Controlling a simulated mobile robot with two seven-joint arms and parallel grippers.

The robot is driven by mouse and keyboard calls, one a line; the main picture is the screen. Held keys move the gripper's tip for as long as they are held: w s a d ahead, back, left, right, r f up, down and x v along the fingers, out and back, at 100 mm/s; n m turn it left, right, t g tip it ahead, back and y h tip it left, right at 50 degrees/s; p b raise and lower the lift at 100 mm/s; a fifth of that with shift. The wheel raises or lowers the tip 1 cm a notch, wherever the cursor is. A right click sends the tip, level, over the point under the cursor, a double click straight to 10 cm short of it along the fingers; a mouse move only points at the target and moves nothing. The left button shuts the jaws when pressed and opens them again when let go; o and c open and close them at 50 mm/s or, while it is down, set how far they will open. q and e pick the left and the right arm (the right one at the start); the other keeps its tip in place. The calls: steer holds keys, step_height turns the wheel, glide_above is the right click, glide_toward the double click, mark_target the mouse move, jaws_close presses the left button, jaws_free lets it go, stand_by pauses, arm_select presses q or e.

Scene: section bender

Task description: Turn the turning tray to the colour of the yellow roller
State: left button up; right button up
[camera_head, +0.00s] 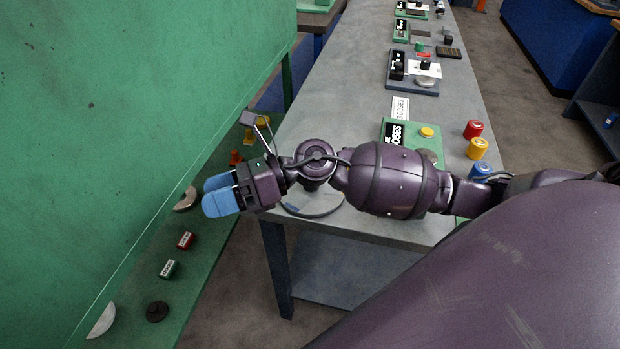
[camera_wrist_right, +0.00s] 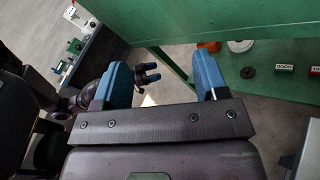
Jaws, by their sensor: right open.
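The yellow roller (camera_head: 478,148) stands upright on the right side of the grey table in the head view, between a red roller (camera_head: 473,129) and a blue roller (camera_head: 480,170). A grey round plate (camera_head: 312,210), which looks like the turning tray, lies at the table's near left corner. My right gripper (camera_head: 222,194), with blue fingers, is open and empty, left of the plate and past the table edge. In the right wrist view, what looks like my left gripper (camera_wrist_right: 152,72) is small and has its fingers apart.
A green box with a yellow button (camera_head: 427,132) is partly behind my arm. A green wall (camera_head: 130,110) rises at left.

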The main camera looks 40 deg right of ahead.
steer(key=w+d+f+n+g+h, duration=0.35)
steer(key=d+f+n+h, duration=0.25)
steer(key=d+n+h, duration=0.25)
steer(key=d+h, duration=0.2)
steer(key=d, duration=0.2)
steer(key=w+d+r+h, duration=0.1)
steer(key=d+h, duration=0.2)
steer(key=d, duration=0.1)
steer(key=w+d+n+h, duration=0.1)
steer(key=d+h, duration=0.1)
steer(key=d, duration=0.3)
steer(key=shift+w+r+g+h, duration=0.2)
steer(key=shift+r+g+h, duration=0.1)
steer(key=shift+g+h, duration=0.05)
steer(key=shift+d, duration=0.25)
step_height(320, 180, down, 10)
steer(key=shift+r, duration=0.2)
steer(key=shift+f, duration=0.45)
arm_select(q)
steer(key=shift+s+f, duration=0.25)
steer(key=shift+s, duration=0.05)
steer(key=shift+a, duration=0.1)
steer(key=shift+s, duration=0.15)
arm_select(e)
steer(key=shift+c, duration=0.3)
